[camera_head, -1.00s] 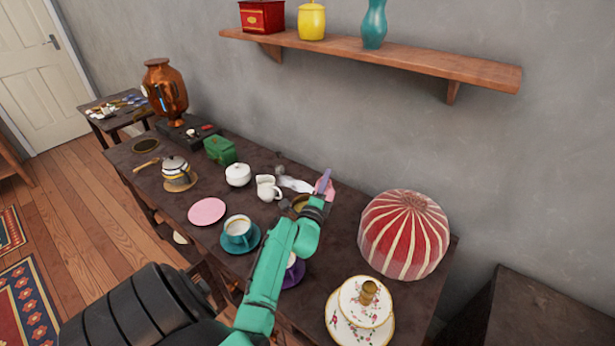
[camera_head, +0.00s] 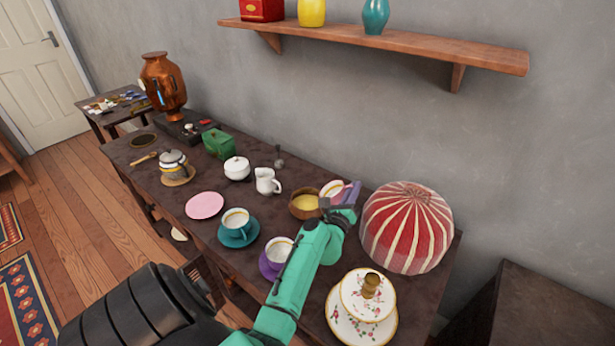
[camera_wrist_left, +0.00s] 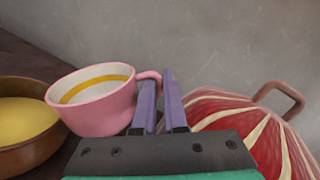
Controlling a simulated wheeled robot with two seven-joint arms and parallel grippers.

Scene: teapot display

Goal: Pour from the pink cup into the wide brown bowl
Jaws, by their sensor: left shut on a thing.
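The pink cup (camera_head: 332,188) is held just right of the wide brown bowl (camera_head: 303,207), near its rim. In the left wrist view the cup (camera_wrist_left: 100,112) shows a white inside with a gold band, its mouth leaning slightly. I cannot see its bottom or any liquid in it. The bowl (camera_wrist_left: 35,152) holds yellow content and stands to the left of the cup there. My left gripper (camera_head: 347,193) is shut on the cup's handle; its purple fingers (camera_wrist_left: 160,88) show in the left wrist view. My right gripper is not in view.
A red-and-cream striped dome (camera_head: 406,228) stands close on the right of my gripper. A white creamer (camera_head: 266,181), a purple-saucered cup (camera_head: 279,250) and a teal-saucered cup (camera_head: 237,224) stand on the left. A floral lidded dish (camera_head: 366,298) is in front. A shelf (camera_head: 400,50) is above.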

